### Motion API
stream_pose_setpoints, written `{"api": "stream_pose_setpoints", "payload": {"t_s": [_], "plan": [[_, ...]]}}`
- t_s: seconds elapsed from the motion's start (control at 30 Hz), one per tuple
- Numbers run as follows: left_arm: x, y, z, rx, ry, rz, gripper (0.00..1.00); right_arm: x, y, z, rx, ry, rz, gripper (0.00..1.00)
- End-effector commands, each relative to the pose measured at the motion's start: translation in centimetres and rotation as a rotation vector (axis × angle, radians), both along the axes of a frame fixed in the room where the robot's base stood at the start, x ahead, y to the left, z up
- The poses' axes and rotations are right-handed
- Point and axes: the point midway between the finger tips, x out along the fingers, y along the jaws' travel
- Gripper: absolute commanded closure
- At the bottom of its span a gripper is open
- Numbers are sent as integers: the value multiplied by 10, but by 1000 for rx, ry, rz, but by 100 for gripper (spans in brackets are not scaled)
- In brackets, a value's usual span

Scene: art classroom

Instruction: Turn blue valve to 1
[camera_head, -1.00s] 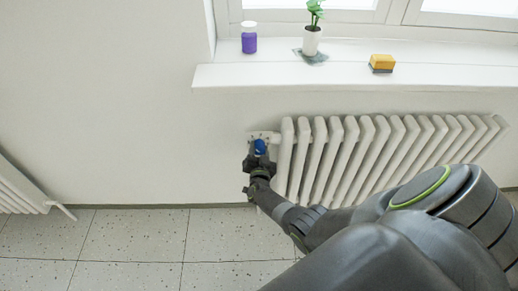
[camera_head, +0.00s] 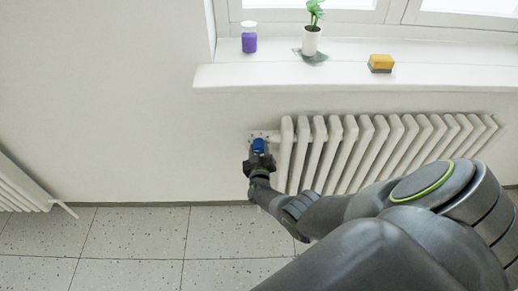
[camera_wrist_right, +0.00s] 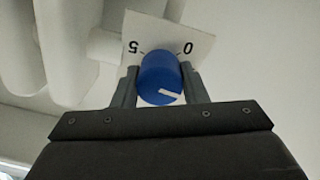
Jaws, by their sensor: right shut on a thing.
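The blue valve (camera_head: 258,145) is a round knob at the left end of the radiator. My right gripper (camera_head: 259,153) is shut on it. In the right wrist view the blue valve (camera_wrist_right: 160,77) sits between the two fingers of my right gripper (camera_wrist_right: 160,88), one on each side. A white line on the knob's face lies at its lower right in that view. The white dial plate (camera_wrist_right: 175,38) behind it shows a 5 at left and a 0 at right, upside down; other marks are hidden. My left gripper is not in view.
The white ribbed radiator (camera_head: 365,150) runs right from the valve under the windowsill (camera_head: 270,76). On the sill stand a purple jar (camera_head: 249,43), a potted plant (camera_head: 312,41) and a yellow sponge (camera_head: 381,63). Bare wall lies left of the valve.

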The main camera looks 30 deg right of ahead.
Motion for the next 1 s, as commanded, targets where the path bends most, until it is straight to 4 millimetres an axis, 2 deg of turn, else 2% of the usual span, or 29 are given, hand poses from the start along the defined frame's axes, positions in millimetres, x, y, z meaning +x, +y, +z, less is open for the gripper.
{"api": "stream_pose_setpoints", "payload": {"t_s": [0.3, 0.77, 0.8, 0.93, 1.0], "plan": [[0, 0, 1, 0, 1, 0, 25, -1, 1, -2, -75, 52, -1, 83], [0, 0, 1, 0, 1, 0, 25, -1, 1, -2, -86, 57, 0, 83], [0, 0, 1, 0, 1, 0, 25, -1, 1, -2, -86, 57, 0, 57], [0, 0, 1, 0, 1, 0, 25, -1, 0, -2, -85, 56, 0, 40], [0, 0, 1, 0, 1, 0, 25, -1, 0, -1, -85, 56, 0, 39]]}}
